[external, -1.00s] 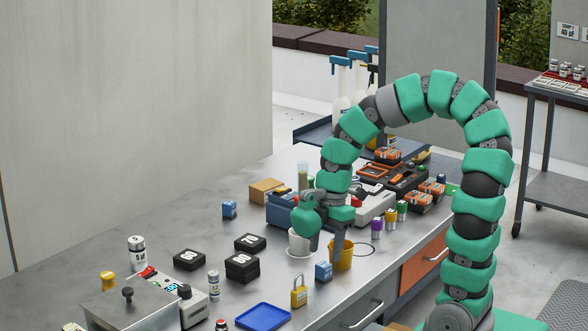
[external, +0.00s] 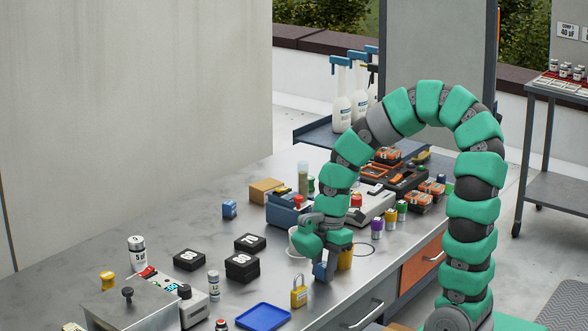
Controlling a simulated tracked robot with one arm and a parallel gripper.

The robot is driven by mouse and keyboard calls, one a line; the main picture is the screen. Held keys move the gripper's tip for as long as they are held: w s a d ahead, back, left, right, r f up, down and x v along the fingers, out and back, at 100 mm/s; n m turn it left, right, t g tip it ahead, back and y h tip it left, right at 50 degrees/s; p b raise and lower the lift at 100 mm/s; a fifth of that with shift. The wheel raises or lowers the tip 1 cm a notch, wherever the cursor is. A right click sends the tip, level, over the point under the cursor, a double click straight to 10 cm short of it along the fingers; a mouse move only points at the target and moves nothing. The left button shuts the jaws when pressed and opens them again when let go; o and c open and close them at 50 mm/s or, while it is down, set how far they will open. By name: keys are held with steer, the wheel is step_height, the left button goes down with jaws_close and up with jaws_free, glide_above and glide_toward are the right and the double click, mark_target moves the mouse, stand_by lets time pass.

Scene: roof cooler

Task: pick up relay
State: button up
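A small blue block (external: 320,271), which looks like a relay, is on the metal bench near the front edge, beside the yellow padlock. My gripper (external: 326,265) points down right at it, with a dark finger at its right side. The fingers and my wrist cover part of the block. I cannot tell whether the fingers touch it or have closed on it. A second, similar blue block (external: 229,209) stands farther back on the left, clear of my gripper.
The yellow padlock (external: 299,293) stands just left of my gripper, and a yellow cup (external: 346,258) is close behind it on the right. A white cup (external: 296,241) is partly hidden by my wrist. A blue tray (external: 263,316) lies in front. Black weights (external: 242,267) lie left.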

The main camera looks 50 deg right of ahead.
mark_target(322, 265)
steer(key=shift+r, duration=0.1)
steer(key=shift+r+p, duration=0.3)
steer(key=shift+r, duration=1.5)
steer(key=s+r+b, duration=0.1)
steer(key=s+b, duration=0.1)
steer(key=s, duration=1.4)
steer(key=shift+d, duration=0.3)
steer(key=shift+r, duration=0.1)
